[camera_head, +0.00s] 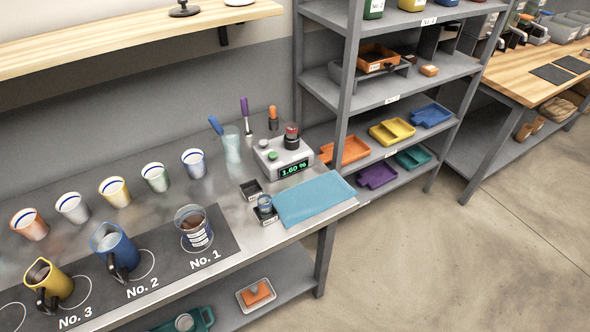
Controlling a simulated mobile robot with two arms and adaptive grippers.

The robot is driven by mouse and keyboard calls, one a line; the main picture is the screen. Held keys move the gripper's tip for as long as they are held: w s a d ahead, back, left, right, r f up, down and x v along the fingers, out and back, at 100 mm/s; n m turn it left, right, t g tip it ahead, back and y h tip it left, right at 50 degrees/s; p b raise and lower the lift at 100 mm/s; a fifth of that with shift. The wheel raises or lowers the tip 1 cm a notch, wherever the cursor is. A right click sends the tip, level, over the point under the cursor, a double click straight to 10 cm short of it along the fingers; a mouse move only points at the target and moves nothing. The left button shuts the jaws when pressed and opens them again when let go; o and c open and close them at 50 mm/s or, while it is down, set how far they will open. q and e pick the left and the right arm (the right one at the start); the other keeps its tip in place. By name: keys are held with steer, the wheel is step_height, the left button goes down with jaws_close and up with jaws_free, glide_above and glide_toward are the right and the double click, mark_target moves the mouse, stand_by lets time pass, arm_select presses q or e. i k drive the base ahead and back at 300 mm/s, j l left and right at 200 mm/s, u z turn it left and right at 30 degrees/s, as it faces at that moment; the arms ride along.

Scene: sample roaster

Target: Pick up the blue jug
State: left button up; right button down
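The blue jug (115,248) stands upright on the dark mat (176,266) on the metal table, on the spot marked No. 2. Its black handle (114,269) faces the front of the table. Its top is open, and something pale shows inside. Neither of my grippers shows in the head view, and nothing touches the jug.
A yellow jug (51,283) stands to the left at No. 3, and a clear cup (193,229) to the right at No. 1. Several cups (115,191) line the back. A meter (283,157) and a light blue cloth (314,201) are further right. A shelf (130,42) overhangs the back.

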mark_target(109, 242)
steer(key=u, duration=1.45)
steer(key=l+u, duration=0.1)
steer(key=l, duration=0.6)
steer(key=k+l, duration=0.1)
steer(key=l, duration=0.6)
steer(key=l+u, duration=0.15)
steer(key=l, duration=0.6)
steer(key=k+l, duration=0.15)
steer(key=l, duration=0.55)
steer(key=i+j, duration=0.15)
steer(key=j, duration=0.15)
steer(key=i+j, duration=0.15)
steer(key=j, duration=0.15)
